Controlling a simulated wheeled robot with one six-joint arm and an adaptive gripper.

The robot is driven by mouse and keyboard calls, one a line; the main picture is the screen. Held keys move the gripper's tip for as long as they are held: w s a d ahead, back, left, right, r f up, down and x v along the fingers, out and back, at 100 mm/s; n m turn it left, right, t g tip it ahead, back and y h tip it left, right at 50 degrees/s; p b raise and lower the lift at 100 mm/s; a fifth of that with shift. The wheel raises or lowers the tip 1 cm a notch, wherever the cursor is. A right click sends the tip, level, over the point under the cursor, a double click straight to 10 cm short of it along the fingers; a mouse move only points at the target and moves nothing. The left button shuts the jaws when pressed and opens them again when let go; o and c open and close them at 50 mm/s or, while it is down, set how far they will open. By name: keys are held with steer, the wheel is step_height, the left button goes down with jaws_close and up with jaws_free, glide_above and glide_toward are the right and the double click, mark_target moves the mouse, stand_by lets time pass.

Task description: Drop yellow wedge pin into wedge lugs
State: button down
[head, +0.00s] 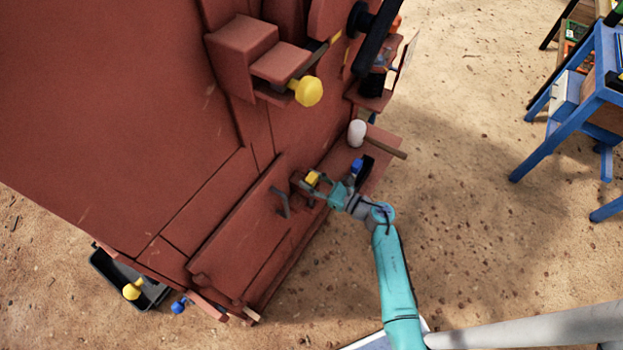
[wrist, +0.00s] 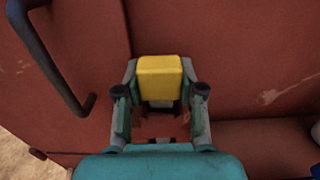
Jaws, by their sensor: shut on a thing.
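The yellow wedge pin (head: 312,177) is a small block with a yellow head. My gripper (head: 320,187) is shut on it, beside the red-brown machine wall. In the wrist view the yellow head (wrist: 160,78) shows between the two fingers, with a paler grey part below it. Red-brown lugs (head: 297,181) stand out from the wall at the gripper. In the wrist view, red-brown pieces (wrist: 158,126) show below the pin, between the fingers. I cannot tell whether the pin's lower end is inside the lugs; the fingers and head hide it.
A dark bar handle (head: 281,202) is on the panel left of my gripper. A white-headed mallet (head: 357,132) lies on the ledge near a blue object (head: 356,166). A yellow knob (head: 307,91) juts out above. A black tray (head: 100,266) lies lower left.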

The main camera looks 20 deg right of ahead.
steer(key=c, duration=0.6)
jaws_free()
steer(key=shift+c, duration=0.2)
steer(key=v, duration=1.2)
